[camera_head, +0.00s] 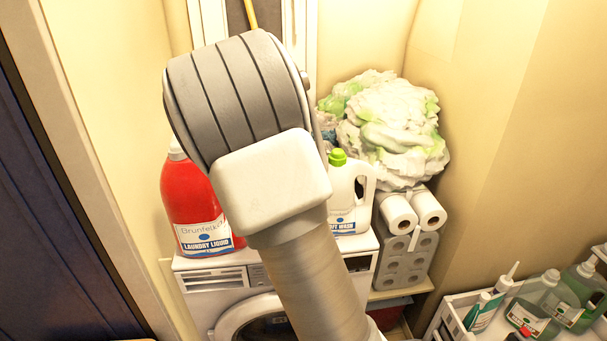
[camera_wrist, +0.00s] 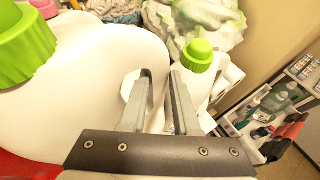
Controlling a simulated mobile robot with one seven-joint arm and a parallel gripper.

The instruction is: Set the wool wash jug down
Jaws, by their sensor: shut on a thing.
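A large white jug with a green cap (camera_wrist: 85,85) fills the left of the wrist view, right against my gripper (camera_wrist: 162,76). I take it for the wool wash jug; its label does not show. My gripper is shut on it, seemingly at the handle side, though the grip is partly hidden by the fingers. In the head view my arm hides the gripper and this jug. Whether its base touches the washer top cannot be told. A second white jug (camera_head: 343,195) with a green cap and a label ending in "WASH" stands on the washing machine (camera_head: 212,281).
A red laundry liquid bottle (camera_head: 190,205) stands at the left of the washer top. Toilet roll packs (camera_head: 405,245) and a heap of crumpled cloth (camera_head: 390,130) are at the right. A white caddy (camera_head: 451,318) of bottles is at lower right. Clear top space is largely hidden.

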